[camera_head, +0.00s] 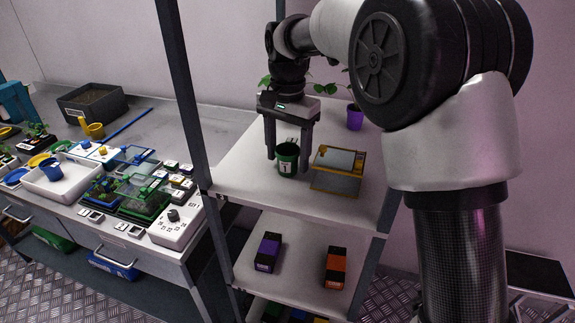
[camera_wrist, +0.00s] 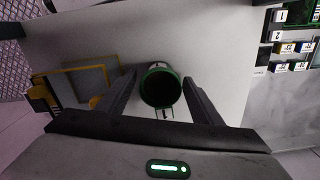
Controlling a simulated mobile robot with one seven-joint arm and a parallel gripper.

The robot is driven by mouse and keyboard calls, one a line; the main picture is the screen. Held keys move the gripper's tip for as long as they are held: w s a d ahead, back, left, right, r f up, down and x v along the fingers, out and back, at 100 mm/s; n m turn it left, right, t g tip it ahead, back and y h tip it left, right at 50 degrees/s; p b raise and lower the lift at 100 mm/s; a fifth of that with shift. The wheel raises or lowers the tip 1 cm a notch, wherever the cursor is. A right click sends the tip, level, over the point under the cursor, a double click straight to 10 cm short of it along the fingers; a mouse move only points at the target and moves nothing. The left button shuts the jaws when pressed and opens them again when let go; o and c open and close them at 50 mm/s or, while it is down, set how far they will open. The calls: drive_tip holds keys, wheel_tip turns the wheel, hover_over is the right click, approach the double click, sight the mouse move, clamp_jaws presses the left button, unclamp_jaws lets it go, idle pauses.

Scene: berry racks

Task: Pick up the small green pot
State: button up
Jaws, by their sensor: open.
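The small green pot (camera_head: 288,160) stands upright on the white upper shelf (camera_head: 240,165), with a white label on its side. In the wrist view the pot (camera_wrist: 160,88) shows its dark open mouth, a little beyond and between my fingers. My gripper (camera_head: 290,165) points down over the shelf with its fingers spread on either side of the pot. In the wrist view my gripper (camera_wrist: 160,85) is open, with a gap between each finger and the pot.
A yellow-framed tray (camera_head: 338,170) lies just right of the pot. A purple pot (camera_head: 355,117) with a plant stands behind. A purple box (camera_head: 268,252) and an orange box (camera_head: 336,268) sit on the lower shelf. A metal post (camera_head: 182,90) rises at the shelf's left.

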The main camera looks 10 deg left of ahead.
drive_tip(key=c, duration=1)
drive_tip(key=shift+r, duration=0.1)
